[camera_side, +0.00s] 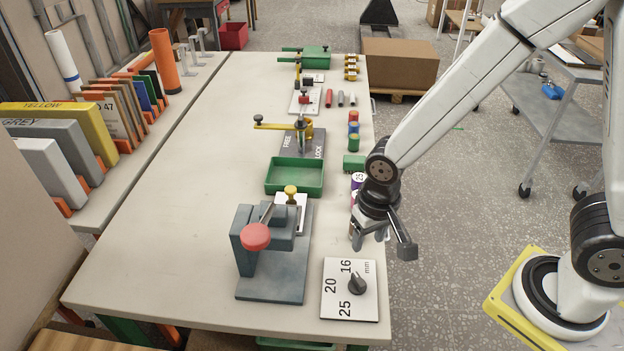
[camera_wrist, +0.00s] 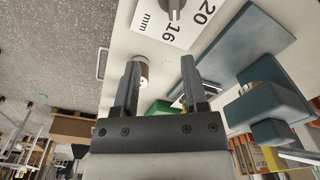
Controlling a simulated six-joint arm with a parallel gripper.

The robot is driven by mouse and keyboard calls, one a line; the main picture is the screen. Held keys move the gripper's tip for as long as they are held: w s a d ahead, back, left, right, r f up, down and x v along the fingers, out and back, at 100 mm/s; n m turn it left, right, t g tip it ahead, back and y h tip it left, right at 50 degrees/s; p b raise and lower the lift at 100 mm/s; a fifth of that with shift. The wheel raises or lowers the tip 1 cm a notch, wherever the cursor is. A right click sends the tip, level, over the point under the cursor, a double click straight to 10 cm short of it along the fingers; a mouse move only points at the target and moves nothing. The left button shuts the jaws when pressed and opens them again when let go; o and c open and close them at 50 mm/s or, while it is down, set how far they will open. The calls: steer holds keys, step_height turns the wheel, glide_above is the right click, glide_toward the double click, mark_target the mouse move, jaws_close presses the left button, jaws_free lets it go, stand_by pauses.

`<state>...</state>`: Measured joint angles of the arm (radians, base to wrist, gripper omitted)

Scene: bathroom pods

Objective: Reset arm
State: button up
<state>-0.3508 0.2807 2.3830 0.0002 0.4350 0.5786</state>
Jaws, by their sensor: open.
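My gripper (camera_side: 383,240) hangs at the right edge of the workbench (camera_side: 190,215), beside the dial plate and the grey press. In the wrist view my gripper (camera_wrist: 160,72) has its two dark fingers spread apart, with nothing clasped between them. A small brown and white cylinder (camera_wrist: 142,72) shows just past the left finger, apart from or behind it; I cannot tell how near. In the side view my gripper partly hides whatever stands at that bench edge.
A grey press with a red knob (camera_side: 256,237) and a white dial plate (camera_side: 350,300) marked 16, 20, 25 are close by. A green tray (camera_side: 295,190), a lock fixture (camera_side: 303,143) and several small cylinders line the bench. Its left middle is clear. A grey cart (camera_side: 560,110) stands right.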

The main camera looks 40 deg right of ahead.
steer(key=d+r+n+t, duration=0.2)
steer(key=d+r, duration=0.2)
steer(key=d, duration=0.6)
steer(key=shift+s+d+r+n, duration=0.3)
steer(key=shift+s, duration=0.05)
